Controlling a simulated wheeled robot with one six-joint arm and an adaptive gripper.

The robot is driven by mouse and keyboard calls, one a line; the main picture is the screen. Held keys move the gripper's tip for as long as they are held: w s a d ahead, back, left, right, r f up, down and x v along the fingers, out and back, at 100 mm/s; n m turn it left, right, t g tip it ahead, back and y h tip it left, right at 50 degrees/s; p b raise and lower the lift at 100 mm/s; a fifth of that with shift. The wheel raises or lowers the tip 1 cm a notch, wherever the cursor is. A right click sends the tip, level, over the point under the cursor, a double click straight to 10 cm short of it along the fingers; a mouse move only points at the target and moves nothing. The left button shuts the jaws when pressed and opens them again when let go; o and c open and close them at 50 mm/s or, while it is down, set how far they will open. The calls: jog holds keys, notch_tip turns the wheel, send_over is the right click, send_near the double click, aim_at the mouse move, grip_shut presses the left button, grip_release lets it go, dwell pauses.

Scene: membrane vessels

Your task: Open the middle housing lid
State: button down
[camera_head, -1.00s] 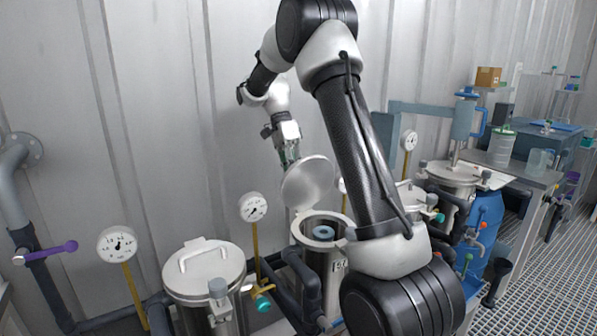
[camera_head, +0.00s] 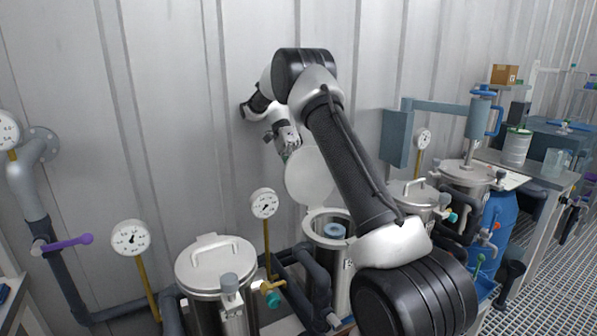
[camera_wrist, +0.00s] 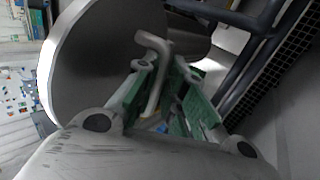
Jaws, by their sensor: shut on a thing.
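The middle housing (camera_head: 341,272) is an upright metal vessel with its mouth uncovered and a blue-grey round piece (camera_head: 335,231) inside. Its round lid (camera_head: 311,178) is hinged up and stands nearly upright behind the mouth, inner face toward the head camera. My gripper (camera_head: 291,153) is behind the lid's upper edge. In the wrist view my gripper (camera_wrist: 165,92) has its green-padded fingers shut on the lid's pale bent handle (camera_wrist: 157,62). The lid's disc (camera_wrist: 90,65) fills the upper left there. The grip is mostly hidden from the head camera.
A closed housing (camera_head: 217,262) stands at the left, and another closed one (camera_head: 414,194) at the right, partly behind my arm. Gauges (camera_head: 264,203) on yellow stems and dark pipes (camera_head: 316,272) stand close by. The corrugated wall (camera_head: 170,100) is behind.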

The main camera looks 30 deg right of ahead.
jog(key=shift+w+f, duration=0.2)
jog(key=shift+w, duration=0.1)
jog(key=c, duration=1.5)
grip_release()
jog(key=shift+w+f, duration=0.15)
jog(key=shift+w, duration=0.1)
jog(key=shift+s, duration=0.1)
